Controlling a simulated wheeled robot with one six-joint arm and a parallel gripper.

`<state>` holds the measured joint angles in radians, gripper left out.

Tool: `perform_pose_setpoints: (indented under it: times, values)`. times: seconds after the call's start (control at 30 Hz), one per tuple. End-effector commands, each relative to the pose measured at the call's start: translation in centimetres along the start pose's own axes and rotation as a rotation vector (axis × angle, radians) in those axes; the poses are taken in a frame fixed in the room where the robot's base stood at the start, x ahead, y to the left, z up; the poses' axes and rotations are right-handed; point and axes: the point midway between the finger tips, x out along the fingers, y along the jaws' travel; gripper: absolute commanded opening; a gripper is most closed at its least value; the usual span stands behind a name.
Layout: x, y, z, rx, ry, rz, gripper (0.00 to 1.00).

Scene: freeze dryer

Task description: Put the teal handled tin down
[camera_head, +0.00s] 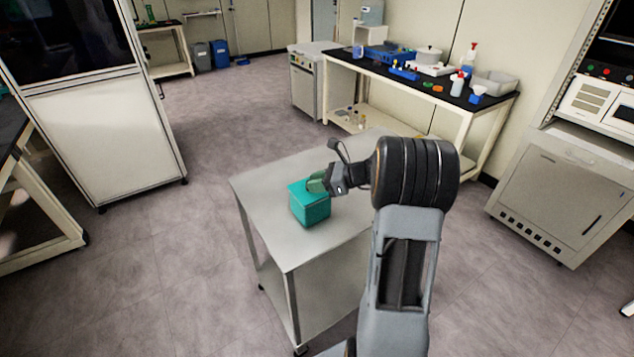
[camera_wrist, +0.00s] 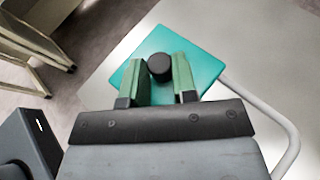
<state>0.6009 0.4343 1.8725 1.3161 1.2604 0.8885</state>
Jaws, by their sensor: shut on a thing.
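The teal tin (camera_head: 310,206) is a box with a flat lid, on or just above the top of a grey metal cart (camera_head: 290,250). I cannot tell whether its base touches the cart. My gripper (camera_head: 318,182) is at the tin's lid from the right. In the wrist view, the tin's lid (camera_wrist: 205,62) lies beneath the green fingers of my gripper (camera_wrist: 160,80). The fingers stand on both sides of a round black knob (camera_wrist: 160,66) on the lid and are shut on it. The tin's underside is hidden.
The cart top is bare around the tin, with free room in front and to the left. A black-topped bench (camera_head: 440,85) with several bottles and trays stands behind. A white cabinet (camera_head: 105,130) stands at left and a grey appliance (camera_head: 560,190) at right.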

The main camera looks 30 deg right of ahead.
Motion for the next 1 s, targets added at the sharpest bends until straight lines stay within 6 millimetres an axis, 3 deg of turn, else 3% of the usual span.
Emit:
perform_pose_setpoints:
  times: [0.07, 0.1, 0.33, 0.67, 1.0]
  values:
    - [0.1, 0.0, -0.2, 0.0, -0.001, 0.0, 0.0]
    - [0.1, 0.0, -0.2, 0.001, 0.0, 0.0, 0.3]
    - [0.1, 0.0, -0.2, 0.0, 0.0, 0.0, 0.52]
    - [-0.3, 0.0, 0.2, -0.001, 0.0, -0.001, 0.52]
    - [-6.3, -0.1, 0.1, 0.0, 0.0, -0.005, 0.52]
